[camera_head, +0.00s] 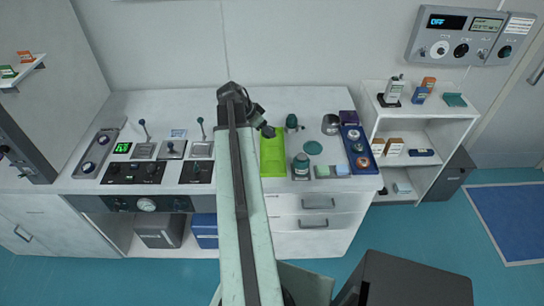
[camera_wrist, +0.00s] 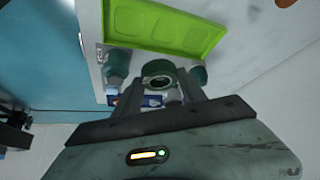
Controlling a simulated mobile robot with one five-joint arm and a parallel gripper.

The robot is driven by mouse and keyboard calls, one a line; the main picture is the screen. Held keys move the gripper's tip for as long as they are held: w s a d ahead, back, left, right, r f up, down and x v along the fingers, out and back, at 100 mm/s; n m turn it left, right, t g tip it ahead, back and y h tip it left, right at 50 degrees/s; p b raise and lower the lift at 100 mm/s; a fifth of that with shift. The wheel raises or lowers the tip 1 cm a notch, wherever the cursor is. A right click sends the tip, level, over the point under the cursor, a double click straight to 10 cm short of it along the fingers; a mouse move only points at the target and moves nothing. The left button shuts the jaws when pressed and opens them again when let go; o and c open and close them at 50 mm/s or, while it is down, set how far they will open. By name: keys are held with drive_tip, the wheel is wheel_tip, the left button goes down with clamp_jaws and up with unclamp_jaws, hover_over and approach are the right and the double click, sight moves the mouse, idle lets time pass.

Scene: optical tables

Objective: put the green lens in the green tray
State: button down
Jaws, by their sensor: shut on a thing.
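The green lens (camera_wrist: 158,69), a dark green ring with a dark centre, is between the fingers of my gripper (camera_wrist: 160,80) in the wrist view. My gripper is shut on it. The lime-green tray (camera_head: 272,158) lies on the white bench, just right of my arm. It also shows at the top of the wrist view (camera_wrist: 160,22), with shallow recesses and nothing seen in them. In the head view my gripper (camera_head: 267,130) is over the tray's back end. The lens cannot be made out clearly there.
Right of the tray are a dark green bottle (camera_head: 291,122), a teal jar (camera_head: 301,164), a teal disc (camera_head: 313,147), a metal cylinder (camera_head: 331,124) and a blue holder (camera_head: 351,133). Levers and control panels (camera_head: 133,172) are left of my arm. A white shelf (camera_head: 408,128) stands at right.

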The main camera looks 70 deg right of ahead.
drive_tip(key=shift+n, duration=0.3)
drive_tip(key=w+a+f+b, duration=0.1)
drive_tip(key=a+f+b, duration=0.1)
drive_tip(key=a+f, duration=0.1)
drive_tip(key=w+a+f+b, duration=0.2)
drive_tip(key=a+f+b, duration=0.1)
drive_tip(key=w+a+f+b, duration=0.2)
drive_tip(key=a+f, duration=0.1)
drive_tip(key=shift+w+a+f, duration=0.2)
drive_tip(key=shift+a, duration=0.2)
drive_tip(key=shift+w+a, duration=0.15)
drive_tip(key=shift+a, duration=0.1)
drive_tip(key=shift+d+r, duration=0.1)
drive_tip(key=s+d, duration=0.2)
drive_tip(key=d, duration=0.2)
drive_tip(key=s+d+f+b, duration=0.1)
drive_tip(key=d, duration=0.4)
drive_tip(key=s+d, duration=0.2)
drive_tip(key=d, duration=0.3)
drive_tip(key=shift+s+f, duration=0.15)
drive_tip(key=shift+s, duration=0.15)
drive_tip(key=shift+s+d, duration=0.2)
drive_tip(key=shift+d, duration=0.4)
drive_tip(key=f+b, duration=0.4)
drive_tip(key=shift+a, duration=0.2)
drive_tip(key=shift+r, duration=0.2)
drive_tip(key=c, duration=0.7)
unclamp_jaws()
drive_tip(key=shift+o, duration=0.2)
